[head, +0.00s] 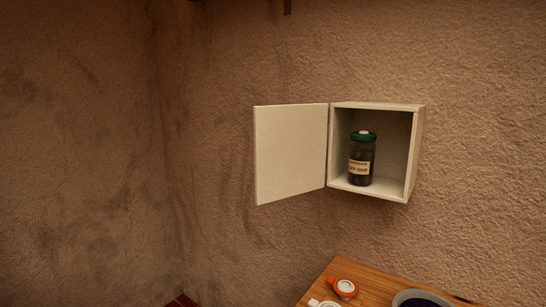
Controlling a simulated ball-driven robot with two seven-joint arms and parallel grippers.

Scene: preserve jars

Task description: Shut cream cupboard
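The cream cupboard (415,157) hangs on the wall right of the middle in the head view. Its door (290,153) is hinged on the left side and stands wide open, swung out to the left. A dark jar (361,160) with a green lid and a pale label stands upright inside on the cupboard floor. Neither of my grippers shows in the head view.
Below the cupboard is a wooden table top (375,290). On it are an orange-rimmed round item (344,288), a white item (321,303) cut by the frame edge, and a grey bowl (398,298) with dark blue inside. The wall left of the door is bare.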

